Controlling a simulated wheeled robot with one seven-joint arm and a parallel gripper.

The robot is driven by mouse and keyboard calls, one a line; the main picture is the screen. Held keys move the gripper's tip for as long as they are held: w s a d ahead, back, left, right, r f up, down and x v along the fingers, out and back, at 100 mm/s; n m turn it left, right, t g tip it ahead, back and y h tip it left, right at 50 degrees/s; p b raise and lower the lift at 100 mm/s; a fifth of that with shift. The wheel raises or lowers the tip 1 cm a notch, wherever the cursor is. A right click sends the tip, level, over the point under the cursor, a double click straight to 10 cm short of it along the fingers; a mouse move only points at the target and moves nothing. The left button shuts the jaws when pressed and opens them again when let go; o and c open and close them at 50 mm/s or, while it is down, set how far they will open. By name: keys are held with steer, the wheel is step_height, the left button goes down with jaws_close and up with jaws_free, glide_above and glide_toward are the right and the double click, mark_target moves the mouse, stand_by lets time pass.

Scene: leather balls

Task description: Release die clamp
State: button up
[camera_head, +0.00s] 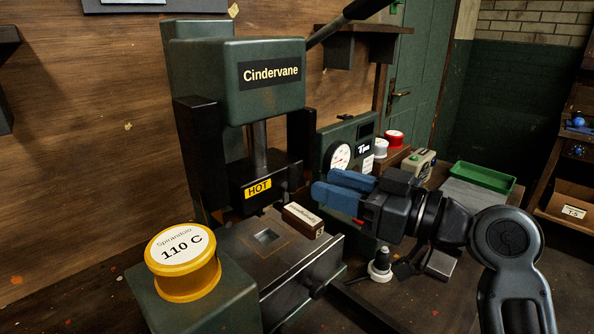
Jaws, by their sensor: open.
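The green press (222,85) marked Cindervane stands left of centre. Its dark head (243,195) with a yellow HOT label is raised above the flat bed. The bed (278,275) has a small square recess (266,237) in its top. I cannot tell for sure which part is the die clamp. My gripper (338,187) has blue fingers, is open and empty, and is right of the press head, pointing left. It overlaps the area behind the bed in the picture.
A brown block (303,220) lies at the bed's back right edge. A yellow dial (183,262) reading 110 C is at front left. A gauge box (345,145) stands behind my gripper. A green tray (482,177) is at right. A white-based stamp-like object (380,268) stands below my gripper.

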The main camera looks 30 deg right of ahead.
mark_target(290, 183)
steer(key=p+x, duration=0.1)
steer(key=x, duration=0.5)
jaws_close()
stand_by(0.3)
